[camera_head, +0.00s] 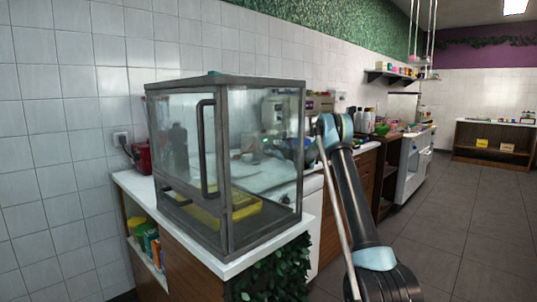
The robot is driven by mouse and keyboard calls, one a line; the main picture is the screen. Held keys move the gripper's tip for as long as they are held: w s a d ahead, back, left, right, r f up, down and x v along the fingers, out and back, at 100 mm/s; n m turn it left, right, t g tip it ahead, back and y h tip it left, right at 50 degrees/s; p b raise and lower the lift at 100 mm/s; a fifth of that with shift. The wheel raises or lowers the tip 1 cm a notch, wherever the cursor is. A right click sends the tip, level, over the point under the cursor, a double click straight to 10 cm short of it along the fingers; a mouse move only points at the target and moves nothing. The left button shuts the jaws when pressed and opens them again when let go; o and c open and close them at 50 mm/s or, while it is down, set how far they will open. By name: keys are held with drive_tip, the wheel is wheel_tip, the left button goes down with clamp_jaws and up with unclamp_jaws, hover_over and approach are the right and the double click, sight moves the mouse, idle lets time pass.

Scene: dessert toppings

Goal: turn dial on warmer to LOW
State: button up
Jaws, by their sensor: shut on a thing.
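My arm rises at the right and bends left behind a glass display case (225,243). My gripper (262,152) shows only dimly through the glass, low beside a grey appliance (272,112) that seems to be the warmer. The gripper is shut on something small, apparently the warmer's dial. The glass and its reflections blur the contact. I cannot read the dial's marks or tell its setting.
The case has a dark vertical handle (205,150) and stands on a white counter (232,266) close to my arm. A red box (142,157) is at the left by the wall. Bottles (362,120) stand farther back. The floor (450,220) at the right is clear.

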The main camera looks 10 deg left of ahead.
drive_tip(key=o, duration=1.1)
drive_tip(key=shift+c, duration=0.2)
drive_tip(key=v, duration=1.2)
drive_tip(key=shift+f, duration=0.15)
